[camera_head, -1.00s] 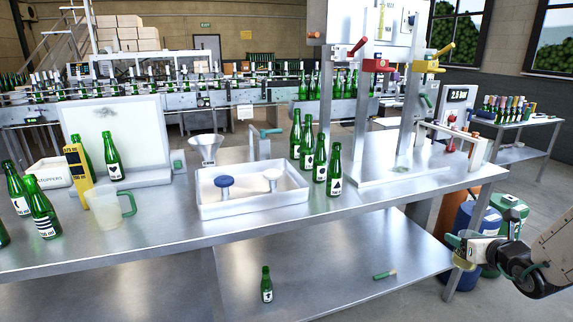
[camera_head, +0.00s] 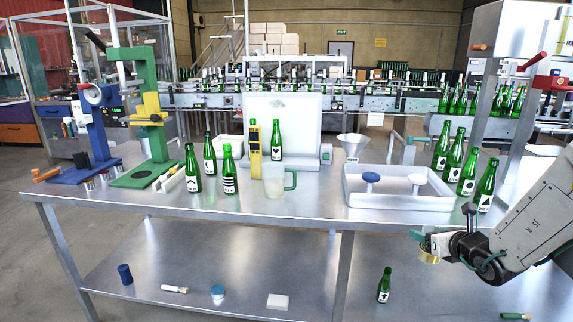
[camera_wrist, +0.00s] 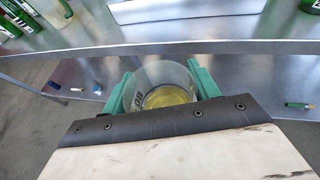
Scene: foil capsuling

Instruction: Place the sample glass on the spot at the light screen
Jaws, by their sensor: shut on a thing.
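My gripper (camera_head: 424,240) is at the lower right in the head view, in front of the bench edge. In the wrist view its green fingers (camera_wrist: 205,82) are shut on the sample glass (camera_wrist: 150,90), a clear cup with yellow liquid and dark lettering. The glass shows small and yellow in the head view (camera_head: 429,256). The light screen (camera_head: 300,120) is a pale upright panel on the bench, left of my gripper and farther back. A green bottle with a heart label (camera_head: 277,142) stands before it. The spot at the screen cannot be made out.
A yellow gauge (camera_head: 255,147) and a frosted jug (camera_head: 273,182) stand in front of the screen. Bare bench top (camera_head: 320,205) lies between jug and tray.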

